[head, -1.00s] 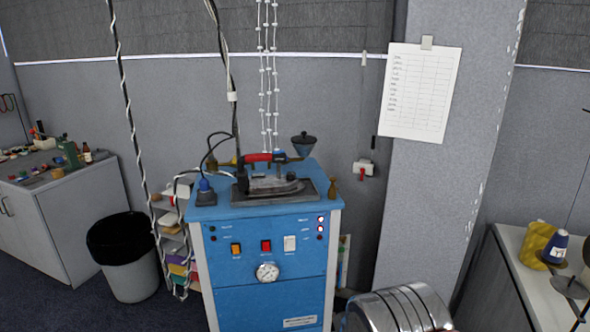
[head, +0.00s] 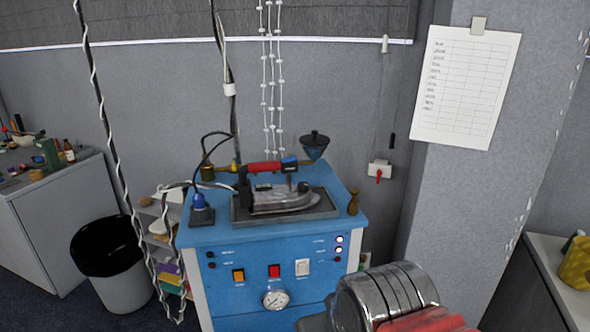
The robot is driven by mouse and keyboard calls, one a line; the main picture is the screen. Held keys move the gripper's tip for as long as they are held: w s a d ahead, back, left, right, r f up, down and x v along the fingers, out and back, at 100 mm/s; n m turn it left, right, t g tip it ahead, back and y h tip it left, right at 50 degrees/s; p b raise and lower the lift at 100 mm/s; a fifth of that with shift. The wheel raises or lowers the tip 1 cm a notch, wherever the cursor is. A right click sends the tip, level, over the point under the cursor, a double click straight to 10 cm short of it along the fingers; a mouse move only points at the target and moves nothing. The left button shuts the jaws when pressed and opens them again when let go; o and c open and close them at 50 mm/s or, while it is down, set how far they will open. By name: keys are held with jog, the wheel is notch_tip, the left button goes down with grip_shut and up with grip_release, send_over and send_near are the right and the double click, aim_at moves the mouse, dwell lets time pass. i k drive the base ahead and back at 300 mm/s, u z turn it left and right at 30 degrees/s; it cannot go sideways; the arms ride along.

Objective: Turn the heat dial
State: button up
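A blue steam-iron station (head: 300,258) stands ahead of me. A round white-faced dial (head: 276,299) with a needle, looking like a gauge, sits low on its front panel. An iron (head: 282,196) with a red and blue handle rests flat on a dark tray (head: 240,209) on top. I cannot make out a separate heat knob on the iron or panel. My arm's silver and red links show at the lower right, in front of the station's right side. My gripper is not in view.
A plug with a cord (head: 202,214) stands on the station's left top corner. A black-lined bin (head: 115,275) and a white-wrapped cable are on the left. A cabinet (head: 565,290) stands at right.

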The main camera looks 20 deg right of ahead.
aim_at(304, 186)
jog(key=z, duration=0.05)
jog(key=i, duration=1)
